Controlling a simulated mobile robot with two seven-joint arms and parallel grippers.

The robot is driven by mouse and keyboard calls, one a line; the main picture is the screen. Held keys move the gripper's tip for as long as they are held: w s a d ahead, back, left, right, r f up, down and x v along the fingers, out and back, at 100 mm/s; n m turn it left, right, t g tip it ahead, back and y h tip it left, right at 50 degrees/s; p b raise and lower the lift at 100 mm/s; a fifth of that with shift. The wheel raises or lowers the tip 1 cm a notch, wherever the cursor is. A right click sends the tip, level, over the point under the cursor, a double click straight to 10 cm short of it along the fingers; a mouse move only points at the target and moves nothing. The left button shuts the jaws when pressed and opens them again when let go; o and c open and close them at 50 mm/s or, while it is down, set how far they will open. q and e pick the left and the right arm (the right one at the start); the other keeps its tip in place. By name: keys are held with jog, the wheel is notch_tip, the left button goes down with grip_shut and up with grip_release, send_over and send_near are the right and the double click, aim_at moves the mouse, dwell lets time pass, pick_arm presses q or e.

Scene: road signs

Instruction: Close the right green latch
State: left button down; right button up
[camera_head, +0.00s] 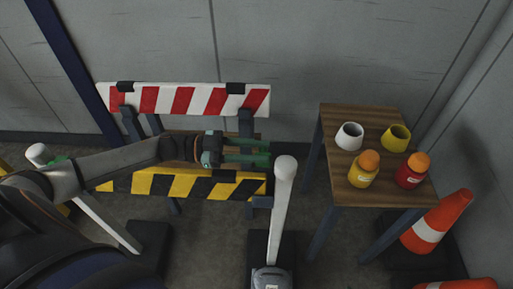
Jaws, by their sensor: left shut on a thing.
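The right green latch (258,160) is a dark green piece beside the right white post (284,185), at the right end of the barrier. My left arm reaches across the barrier from the left. My left gripper (250,151) is shut on the right green latch, its fingers pointing right toward the post. The fingers and latch overlap in dark green, so their exact edges and the latch's angle are hard to tell. My right gripper is out of view.
The barrier has a red-white board (190,99) and a yellow-black board (190,186). Another white post (108,221) leans at left. A wooden table (345,189) at right holds two cups and two bottles. Orange cones (437,222) stand beyond it.

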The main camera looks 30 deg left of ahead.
aim_at(255, 178)
pick_arm(q)
jog(key=shift+s+d+m+p, duration=0.2)
jog(key=shift+s+m+p, duration=0.15)
jog(key=shift+m, duration=0.6)
jog(key=shift+s+d+m+p, duration=0.15)
jog(key=shift+s+m+p, duration=0.2)
jog(key=shift+m, duration=0.6)
jog(key=shift+s+d+f+m, duration=0.15)
jog(key=shift+s+m, duration=0.2)
jog(key=shift+m, duration=0.4)
jog(key=shift+s+d+f+m, duration=0.15)
jog(key=shift+s+m, duration=0.15)
jog(key=shift+m, duration=0.45)
jog(key=shift+s+d+f+m, duration=0.2)
jog(key=shift+s+f+m, duration=0.15)
jog(key=shift+m, duration=0.6)
jog(key=shift+s+d+f+m, duration=0.15)
jog(key=shift+s+f+m, duration=0.15)
jog(key=shift+m, duration=0.65)
jog(key=shift+s+d+f+m+b, duration=0.1)
jog(key=shift+s+f+m+b, duration=0.15)
jog(key=shift+m, duration=0.6)
jog(key=shift+s+d+f+m+b, duration=0.15)
jog(key=shift+f+m+b, duration=0.15)
jog(key=shift+m, duration=0.55)
dwell(1.0)
